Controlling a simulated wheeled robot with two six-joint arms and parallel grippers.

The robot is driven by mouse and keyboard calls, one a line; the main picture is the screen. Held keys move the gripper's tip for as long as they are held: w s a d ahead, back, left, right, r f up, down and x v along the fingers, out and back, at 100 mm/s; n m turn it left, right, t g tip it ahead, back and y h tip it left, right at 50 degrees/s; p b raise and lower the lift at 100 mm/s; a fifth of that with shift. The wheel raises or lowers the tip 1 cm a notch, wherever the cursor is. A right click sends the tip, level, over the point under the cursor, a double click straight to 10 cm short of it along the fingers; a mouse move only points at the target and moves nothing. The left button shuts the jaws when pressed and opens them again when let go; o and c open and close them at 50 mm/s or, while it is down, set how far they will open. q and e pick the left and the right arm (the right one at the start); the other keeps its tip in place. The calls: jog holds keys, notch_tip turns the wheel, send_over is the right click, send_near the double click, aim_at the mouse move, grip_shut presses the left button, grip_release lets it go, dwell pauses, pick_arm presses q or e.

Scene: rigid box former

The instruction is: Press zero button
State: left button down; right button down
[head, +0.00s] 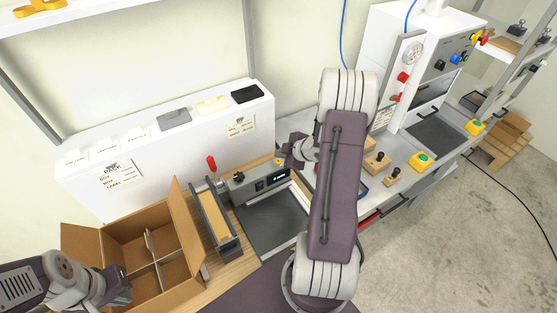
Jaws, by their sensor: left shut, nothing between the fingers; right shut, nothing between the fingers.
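A bench scale has a dark flat plate (268,222) and a grey console (240,190) with a dark display (278,177) behind it. Small marks show on the console front, but I cannot read which is the zero button. My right gripper (284,163) is shut and empty, close to the back right end of the console. My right arm partly hides it, and I cannot tell whether it touches the console. My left gripper (122,288) is shut and empty at the lower left, by the near left side of an open carton.
The open divided carton (186,222) stands left of the scale. A narrow holder (214,230) with a red-knobbed lever stands between them. A white labelled shelf box (165,150) runs behind. A white machine (390,45) with buttons and wooden-knobbed pieces (377,163) is to the right.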

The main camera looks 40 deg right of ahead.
aim_at(281, 163)
notch_tip(281, 163, up, 5)
jog(key=p, duration=0.4)
jog(key=shift+f, duration=0.3)
